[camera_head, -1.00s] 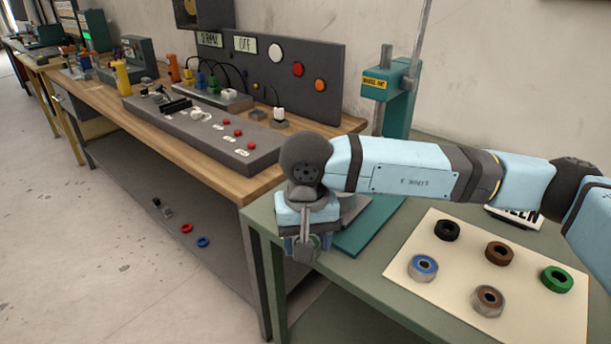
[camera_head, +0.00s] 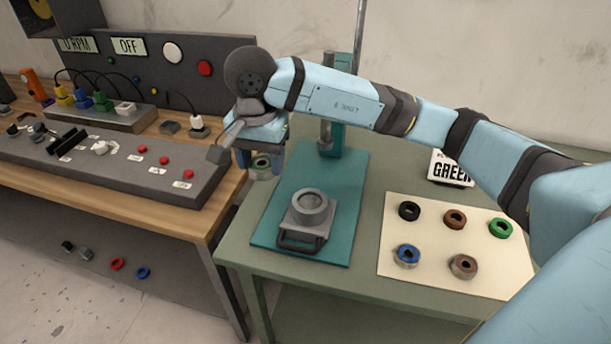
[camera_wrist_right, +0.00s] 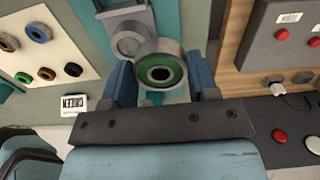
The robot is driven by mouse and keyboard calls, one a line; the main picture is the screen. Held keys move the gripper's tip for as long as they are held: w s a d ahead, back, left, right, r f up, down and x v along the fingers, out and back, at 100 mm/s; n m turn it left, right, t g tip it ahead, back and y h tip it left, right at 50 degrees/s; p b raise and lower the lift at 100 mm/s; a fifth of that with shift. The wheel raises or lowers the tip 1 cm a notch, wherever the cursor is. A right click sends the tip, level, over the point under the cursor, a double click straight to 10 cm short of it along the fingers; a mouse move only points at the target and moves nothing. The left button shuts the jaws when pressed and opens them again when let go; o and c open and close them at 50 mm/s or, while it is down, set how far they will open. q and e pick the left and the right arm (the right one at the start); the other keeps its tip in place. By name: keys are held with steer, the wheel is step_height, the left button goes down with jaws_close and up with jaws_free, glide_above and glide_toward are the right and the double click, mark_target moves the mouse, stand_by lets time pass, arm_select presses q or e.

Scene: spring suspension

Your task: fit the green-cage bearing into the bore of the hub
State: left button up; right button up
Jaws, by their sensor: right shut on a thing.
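The green-cage bearing (camera_head: 262,166), a grey metal ring with a green inner band, is between the fingers of my right gripper (camera_head: 262,163). In the right wrist view the bearing (camera_wrist_right: 162,52) faces the camera, gripped at its sides. The gripper is shut on it and holds it in the air, left of and above the hub. The hub (camera_head: 312,207) is a grey round ring on a square block with a handle, with its bore facing up. In the wrist view the hub (camera_wrist_right: 127,44) is partly covered by the bearing. My left gripper is not in view.
The hub sits on a teal press base (camera_head: 345,190) with a column behind it. A cream mat (camera_head: 395,275) at right carries several rings and bearings, beside a GREEN sign (camera_head: 451,168). A wooden bench (camera_head: 215,205) with a grey control panel (camera_head: 130,165) stands at left.

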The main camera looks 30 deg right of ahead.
mark_target(310, 203)
steer(key=s+d+r+m+p, duration=0.2)
steer(key=d+r+m+p, duration=0.2)
steer(key=d+r+m, duration=0.45)
steer(key=f+n, duration=0.1)
steer(key=f, duration=1.3)
steer(key=d+f+n+p, duration=0.1)
steer(key=f, duration=0.6)
steer(key=shift+w+d+f+n, duration=0.1)
steer(key=shift+w+n, duration=0.2)
steer(key=shift+n, duration=0.05)
steer(key=shift+f, duration=0.1)
steer(key=o, duration=1.1)
